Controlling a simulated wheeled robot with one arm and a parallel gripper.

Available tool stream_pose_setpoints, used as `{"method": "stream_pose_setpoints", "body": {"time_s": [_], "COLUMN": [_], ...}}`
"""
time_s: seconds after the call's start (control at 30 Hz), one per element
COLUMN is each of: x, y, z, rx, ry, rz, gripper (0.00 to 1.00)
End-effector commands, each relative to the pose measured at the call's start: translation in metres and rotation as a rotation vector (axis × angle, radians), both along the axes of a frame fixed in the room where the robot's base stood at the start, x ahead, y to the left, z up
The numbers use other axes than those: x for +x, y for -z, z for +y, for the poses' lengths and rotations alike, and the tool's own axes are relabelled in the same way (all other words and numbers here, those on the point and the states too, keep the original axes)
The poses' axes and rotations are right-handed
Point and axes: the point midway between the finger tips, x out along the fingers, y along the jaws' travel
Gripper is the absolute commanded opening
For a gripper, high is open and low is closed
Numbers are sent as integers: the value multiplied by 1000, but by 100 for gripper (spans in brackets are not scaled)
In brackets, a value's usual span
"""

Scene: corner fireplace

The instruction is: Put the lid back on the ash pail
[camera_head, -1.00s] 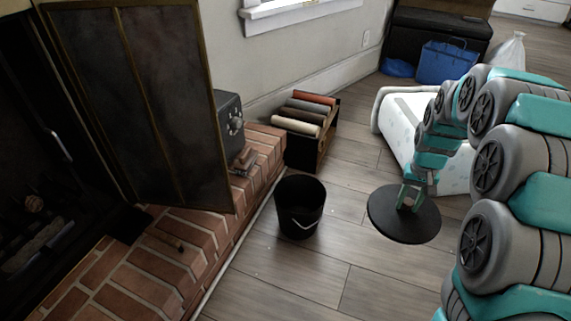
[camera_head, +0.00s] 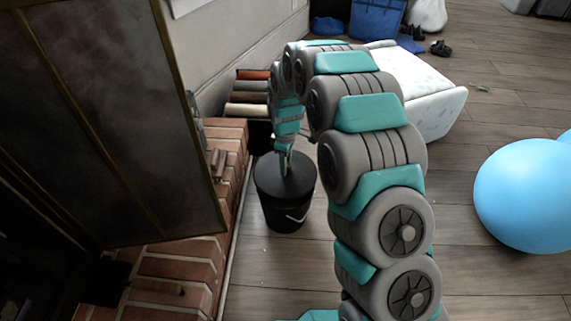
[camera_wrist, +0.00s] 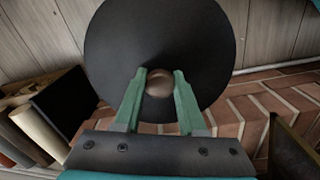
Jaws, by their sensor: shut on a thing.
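The black ash pail (camera_head: 288,212) stands upright on the wood floor beside the brick hearth, its pale wire handle hanging on the front side. The round black lid (camera_head: 270,182) is over the pail's mouth, looking roughly level and centred; I cannot tell whether it rests on the rim or hovers just above it. My gripper (camera_head: 285,165) is above the lid, shut on its knob. In the wrist view my gripper (camera_wrist: 160,80) has its two green fingers on either side of the round brown knob (camera_wrist: 159,83). The lid (camera_wrist: 160,35) hides the pail there.
The brick hearth (camera_head: 170,262) and an open fireplace screen door (camera_head: 110,120) are at the left. A box of rolls (camera_head: 246,97) stands behind the pail. A white cushioned piece (camera_head: 435,105) is behind my arm. A blue ball (camera_head: 525,195) lies at the right.

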Motion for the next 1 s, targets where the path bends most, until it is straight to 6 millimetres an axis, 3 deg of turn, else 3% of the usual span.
{"method": "stream_pose_setpoints", "body": {"time_s": [1.0], "x": [0], "y": [63], "z": [1], "rx": [0], "ry": [-6], "rz": [-1], "gripper": [0]}}
